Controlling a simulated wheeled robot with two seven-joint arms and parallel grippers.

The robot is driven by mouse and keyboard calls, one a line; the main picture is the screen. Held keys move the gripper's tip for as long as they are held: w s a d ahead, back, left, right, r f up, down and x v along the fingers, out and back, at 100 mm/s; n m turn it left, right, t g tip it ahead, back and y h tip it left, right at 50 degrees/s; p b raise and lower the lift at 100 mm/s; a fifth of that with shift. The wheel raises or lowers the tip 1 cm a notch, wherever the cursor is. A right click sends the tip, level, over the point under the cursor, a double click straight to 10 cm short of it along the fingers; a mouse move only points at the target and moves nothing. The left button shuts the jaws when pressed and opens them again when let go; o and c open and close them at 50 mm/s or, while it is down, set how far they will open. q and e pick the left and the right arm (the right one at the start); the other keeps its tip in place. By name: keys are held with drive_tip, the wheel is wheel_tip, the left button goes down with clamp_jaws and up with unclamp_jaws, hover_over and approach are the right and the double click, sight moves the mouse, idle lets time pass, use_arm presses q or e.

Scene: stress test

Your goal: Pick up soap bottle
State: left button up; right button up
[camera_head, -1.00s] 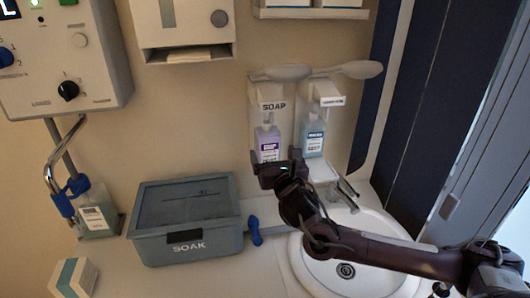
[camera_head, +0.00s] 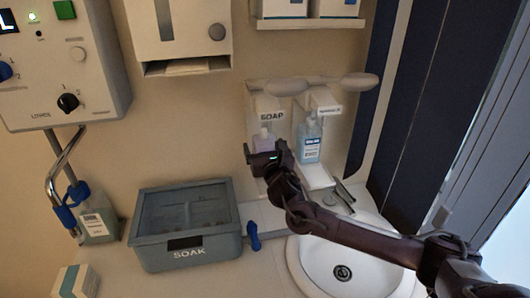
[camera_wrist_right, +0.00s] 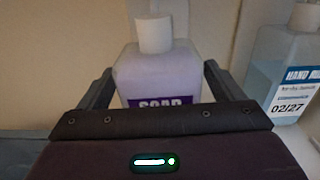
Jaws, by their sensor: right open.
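The soap bottle (camera_wrist_right: 157,72) is pale purple with a white cap and a purple label reading SOAP. In the right wrist view it stands upright between the two fingers of my right gripper (camera_wrist_right: 155,85), which is open around its body. In the head view the soap bottle (camera_head: 264,139) sits in the wall holder under the SOAP sign, its lower part hidden behind my right gripper (camera_head: 262,158). I cannot tell whether the fingers touch it. My left gripper does not show.
A blue hand-rub bottle (camera_head: 310,140) stands close to the right in its own holder; it also shows in the wrist view (camera_wrist_right: 285,75). Dispenser levers (camera_head: 345,82) project above. A sink (camera_head: 345,272), tap (camera_head: 343,193) and grey SOAK box (camera_head: 185,222) lie below.

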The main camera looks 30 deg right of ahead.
drive_tip(key=shift+s, duration=0.1)
drive_tip(key=shift+c, duration=0.6)
drive_tip(key=c, duration=1.2)
drive_tip(key=shift+r, duration=0.15)
drive_tip(key=shift+c, duration=1.2)
